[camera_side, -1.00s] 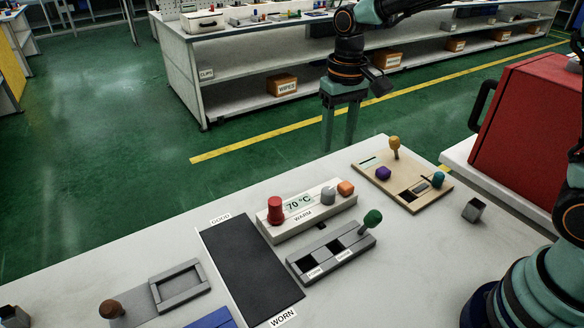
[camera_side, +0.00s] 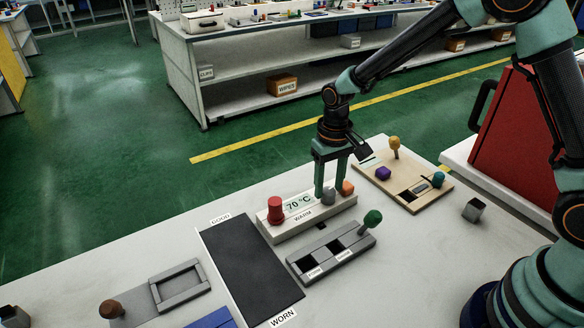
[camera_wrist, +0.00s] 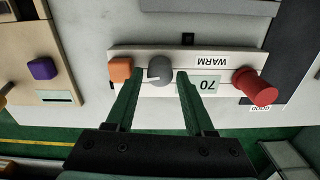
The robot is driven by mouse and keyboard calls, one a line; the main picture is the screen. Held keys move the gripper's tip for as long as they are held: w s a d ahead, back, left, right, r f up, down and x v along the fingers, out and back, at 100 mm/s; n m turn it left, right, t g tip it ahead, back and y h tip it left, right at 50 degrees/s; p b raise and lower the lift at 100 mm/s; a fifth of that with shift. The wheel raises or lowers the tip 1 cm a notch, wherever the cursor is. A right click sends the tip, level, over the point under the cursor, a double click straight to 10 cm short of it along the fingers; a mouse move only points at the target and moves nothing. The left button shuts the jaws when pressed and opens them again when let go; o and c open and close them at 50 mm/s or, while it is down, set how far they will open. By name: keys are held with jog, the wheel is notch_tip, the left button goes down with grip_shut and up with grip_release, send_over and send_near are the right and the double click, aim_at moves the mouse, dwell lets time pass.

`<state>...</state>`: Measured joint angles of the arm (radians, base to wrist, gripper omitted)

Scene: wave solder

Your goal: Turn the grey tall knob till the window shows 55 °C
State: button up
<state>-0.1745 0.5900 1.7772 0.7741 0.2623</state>
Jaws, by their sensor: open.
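The grey tall knob (camera_side: 329,195) stands on a white panel marked WARM (camera_side: 290,229), between the window (camera_side: 298,203) and an orange knob (camera_side: 346,187). The window reads 70 °C. A red knob (camera_side: 275,210) is at the panel's left end. My gripper (camera_side: 330,191) is open and points down at the grey knob. I cannot tell whether the fingertips are level with the knob.
A grey block with a green knob (camera_side: 372,218) lies in front of the panel. A wooden board (camera_side: 418,203) with several knobs is to the right. A dark mat (camera_side: 250,268) is at the left. The white table front right is clear, apart from a small grey cup (camera_side: 473,210).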

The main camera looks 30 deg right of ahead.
jog(key=shift+f, duration=0.25)
grip_shut()
jog(key=shift+n, duration=0.4)
jog(key=n, duration=0.5)
jog(key=shift+n, duration=0.3)
jog(key=n, duration=0.5)
jog(key=shift+r, duration=0.1)
jog(key=shift+n, duration=0.3)
